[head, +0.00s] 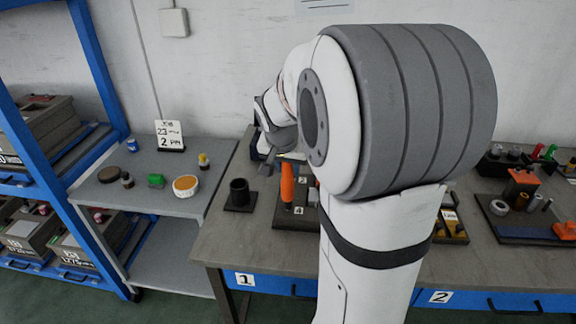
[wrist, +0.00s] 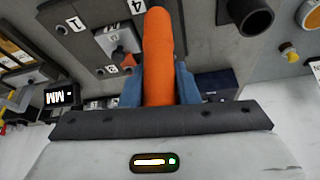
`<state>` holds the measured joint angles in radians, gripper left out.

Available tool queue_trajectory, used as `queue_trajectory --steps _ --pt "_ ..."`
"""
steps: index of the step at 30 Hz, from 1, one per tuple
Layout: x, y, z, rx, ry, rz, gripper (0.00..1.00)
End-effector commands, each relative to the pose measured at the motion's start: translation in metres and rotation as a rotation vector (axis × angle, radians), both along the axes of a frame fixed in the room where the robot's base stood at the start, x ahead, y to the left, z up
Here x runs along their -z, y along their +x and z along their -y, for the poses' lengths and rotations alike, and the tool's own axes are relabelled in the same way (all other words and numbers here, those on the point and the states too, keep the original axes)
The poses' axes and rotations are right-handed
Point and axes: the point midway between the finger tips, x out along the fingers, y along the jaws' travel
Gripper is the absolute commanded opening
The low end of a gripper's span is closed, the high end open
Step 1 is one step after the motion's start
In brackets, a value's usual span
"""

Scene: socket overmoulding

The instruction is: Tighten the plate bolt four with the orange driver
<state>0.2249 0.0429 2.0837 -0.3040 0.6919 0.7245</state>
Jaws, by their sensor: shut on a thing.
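The orange driver (head: 287,184) stands roughly upright over the dark fixture plate (head: 290,222), beside a label marked 4 (head: 298,210). In the wrist view my gripper (wrist: 159,88) has its blue fingers shut on the orange driver (wrist: 158,50), one on each side of the handle. The driver's tip and plate bolt four are hidden, so I cannot tell whether they touch. A grey block (wrist: 112,42) on the fixture and the 4 label (wrist: 137,7) show beside the handle in the wrist view. My arm covers the right part of the fixture in the head view.
A black cup-like holder (head: 240,194) stands left of the fixture. A grey side table (head: 150,193) holds small jars and an orange-topped round tin (head: 186,186). Right of my arm, a dark tray (head: 520,232) holds several parts. The workbench's front left (head: 235,245) is clear.

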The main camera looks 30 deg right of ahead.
Motion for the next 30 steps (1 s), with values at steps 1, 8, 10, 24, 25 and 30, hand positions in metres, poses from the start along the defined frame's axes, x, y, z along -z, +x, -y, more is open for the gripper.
queue_trajectory --steps 1,8,10,24,25,30 --pt "0.0005 0.0004 0.0001 0.000 0.000 0.001 0.00" --pt "0.0032 0.0003 0.0000 0.000 -0.001 0.002 0.00" --pt "0.0041 0.0004 0.0001 0.000 0.000 0.001 0.00" --pt "0.0083 -0.0002 -0.0001 0.000 0.000 -0.001 0.00" --pt "0.0085 -0.0003 -0.0001 0.000 0.001 -0.002 0.00" --pt "0.0091 -0.0003 -0.0001 0.000 0.001 -0.002 0.00"
